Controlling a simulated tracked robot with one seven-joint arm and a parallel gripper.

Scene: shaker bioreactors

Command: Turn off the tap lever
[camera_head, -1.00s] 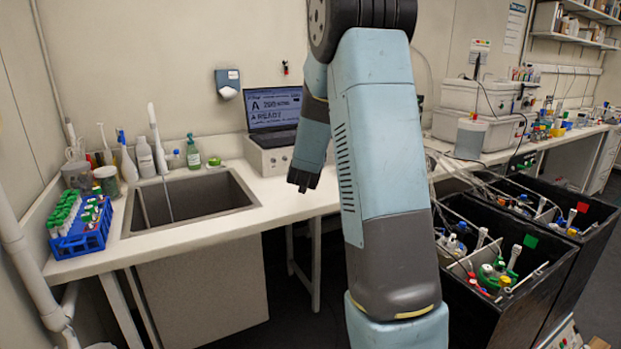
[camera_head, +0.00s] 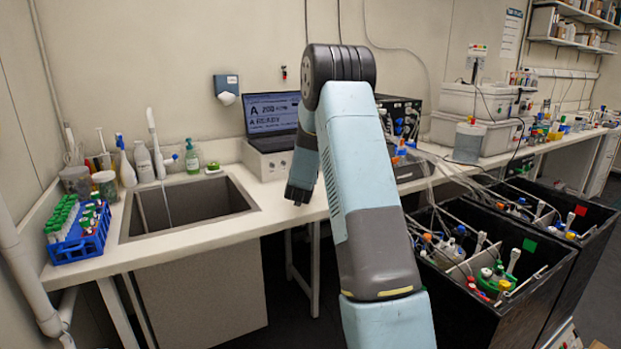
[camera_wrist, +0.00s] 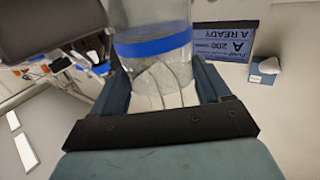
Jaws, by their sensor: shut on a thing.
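A white tap (camera_head: 154,143) stands upright at the back edge of the sink (camera_head: 240,197), far left of my arm. A thin pale line (camera_head: 168,200) drops below it into the basin, looking like running water. A small pale-blue part shows beside the tap; I cannot tell if it is the lever. In the wrist view my gripper (camera_wrist: 157,82) is shut on a clear container (camera_wrist: 160,72) with a blue band. The head view does not show this container clearly. The tap is not seen in the wrist view.
A blue rack of tubes (camera_head: 80,236) sits left of the sink, with bottles (camera_head: 143,162) behind. A laptop (camera_head: 272,118) stands right of the sink, below and right of a wall dispenser (camera_head: 226,87). Black open boxes (camera_head: 490,320) with vessels stand at the right.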

